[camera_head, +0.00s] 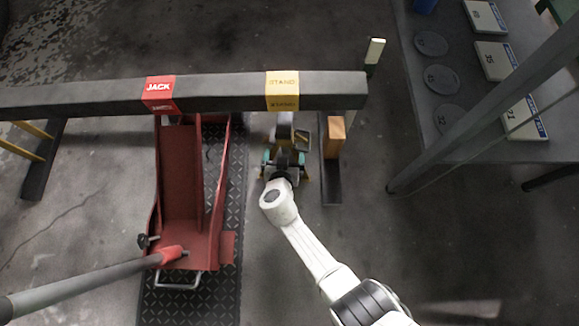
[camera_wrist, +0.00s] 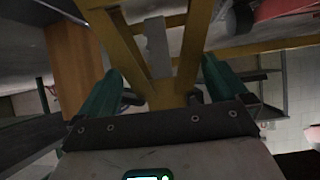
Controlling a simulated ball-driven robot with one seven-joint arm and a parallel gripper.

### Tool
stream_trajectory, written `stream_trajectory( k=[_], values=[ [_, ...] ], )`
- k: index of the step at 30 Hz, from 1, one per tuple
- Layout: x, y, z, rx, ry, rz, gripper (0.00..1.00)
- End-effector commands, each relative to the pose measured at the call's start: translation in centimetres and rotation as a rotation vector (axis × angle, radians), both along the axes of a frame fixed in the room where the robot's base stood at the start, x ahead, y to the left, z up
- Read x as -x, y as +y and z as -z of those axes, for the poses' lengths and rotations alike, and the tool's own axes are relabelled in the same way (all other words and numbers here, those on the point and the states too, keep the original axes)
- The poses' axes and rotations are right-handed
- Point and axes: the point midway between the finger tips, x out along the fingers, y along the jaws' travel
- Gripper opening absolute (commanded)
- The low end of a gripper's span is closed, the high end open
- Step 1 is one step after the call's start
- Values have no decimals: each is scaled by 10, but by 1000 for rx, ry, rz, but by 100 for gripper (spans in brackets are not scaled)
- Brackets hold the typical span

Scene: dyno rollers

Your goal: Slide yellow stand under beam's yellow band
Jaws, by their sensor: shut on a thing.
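The yellow stand (camera_head: 305,173) is near the floor just in front of the beam, mostly hidden by my gripper (camera_head: 284,158) in the head view. In the wrist view the yellow stand (camera_wrist: 168,94) shows as splayed yellow legs meeting between the teal fingers of my gripper (camera_wrist: 161,88). My gripper is shut on it. The dark beam (camera_head: 220,94) runs across the head view. Its yellow band (camera_head: 282,91) is above the stand in the picture, roughly in line with it. I cannot tell whether the stand's top is beneath the band or touching the beam.
A red jack (camera_head: 182,190) stands under the beam's red band (camera_head: 160,93) on a black tread mat (camera_head: 232,255). A wooden block (camera_head: 336,130) is close on the right, on a dark support foot (camera_head: 331,185). A table (camera_head: 425,90) with plates is at upper right.

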Motion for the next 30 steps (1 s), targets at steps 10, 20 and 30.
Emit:
stream_trajectory(
  k=[10, 20, 30],
  values=[
    [-14, -13, 22, 7, 42, 18, 27],
    [-17, -13, 23, 7, 42, 18, 27],
    [-13, -12, 17, 9, 40, 14, 100]
  ],
)
